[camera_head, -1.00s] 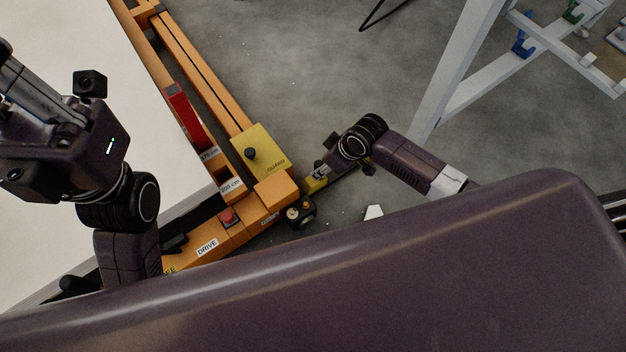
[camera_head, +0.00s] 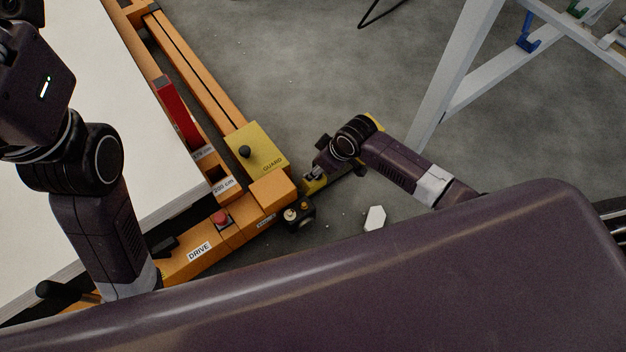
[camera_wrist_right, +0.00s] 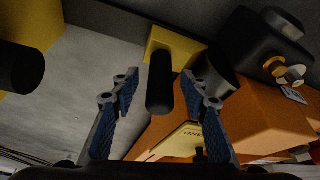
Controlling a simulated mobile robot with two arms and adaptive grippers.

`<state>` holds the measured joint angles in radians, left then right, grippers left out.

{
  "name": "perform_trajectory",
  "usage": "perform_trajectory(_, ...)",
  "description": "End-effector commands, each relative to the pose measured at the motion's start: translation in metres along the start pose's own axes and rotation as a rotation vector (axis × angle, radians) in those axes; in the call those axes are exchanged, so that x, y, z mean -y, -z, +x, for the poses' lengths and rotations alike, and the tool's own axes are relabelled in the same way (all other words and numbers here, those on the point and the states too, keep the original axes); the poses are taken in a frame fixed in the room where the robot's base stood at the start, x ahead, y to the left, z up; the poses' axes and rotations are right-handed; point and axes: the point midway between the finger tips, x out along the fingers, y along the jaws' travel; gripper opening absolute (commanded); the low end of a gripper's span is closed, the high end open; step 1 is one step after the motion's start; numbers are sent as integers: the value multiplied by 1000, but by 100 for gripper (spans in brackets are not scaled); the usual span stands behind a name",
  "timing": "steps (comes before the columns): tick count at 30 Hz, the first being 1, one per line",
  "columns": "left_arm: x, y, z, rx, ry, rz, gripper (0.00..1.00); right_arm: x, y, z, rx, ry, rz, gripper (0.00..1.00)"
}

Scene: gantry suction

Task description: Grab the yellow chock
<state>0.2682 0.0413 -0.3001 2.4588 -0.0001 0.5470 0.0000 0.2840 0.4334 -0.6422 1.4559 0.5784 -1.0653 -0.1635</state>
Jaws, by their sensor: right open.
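A yellow chock (camera_wrist_right: 178,42) with a black cylindrical handle (camera_wrist_right: 160,85) is ahead in the right wrist view. In the head view the yellow chock (camera_head: 315,185) shows partly, low beside the orange frame's corner. My right gripper (camera_wrist_right: 159,76) is open, its two blue-padded fingers on either side of the black handle. Gaps show between the handle and both fingers. In the head view my right gripper (camera_head: 317,172) is over the chock and partly hides it. My left arm is at the left edge, its gripper outside the picture.
The orange frame (camera_head: 235,235) bears a yellow guard plate (camera_head: 258,152), a red button (camera_head: 220,217) and labels. Another yellow block (camera_wrist_right: 30,30) is at the right wrist view's upper left. A white hexagonal piece (camera_head: 375,218) lies on the grey floor. A white stand (camera_head: 450,70) is at upper right.

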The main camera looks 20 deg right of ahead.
Motion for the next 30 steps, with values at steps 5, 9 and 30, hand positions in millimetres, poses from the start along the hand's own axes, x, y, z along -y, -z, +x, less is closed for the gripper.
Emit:
perform_trajectory(5, 0, 0, 0, 0, 0, 0, 0, 0, 0, 0, 0, 0, 0, 28)
perform_trajectory(9, 0, 0, 0, 0, 0, 0, 0, 0, 0, 0, 0, 0, 0, 12)
perform_trajectory(30, 0, 0, 1, 0, 0, -1, 0, 0, 1, -2, -2, -1, 1, 0)
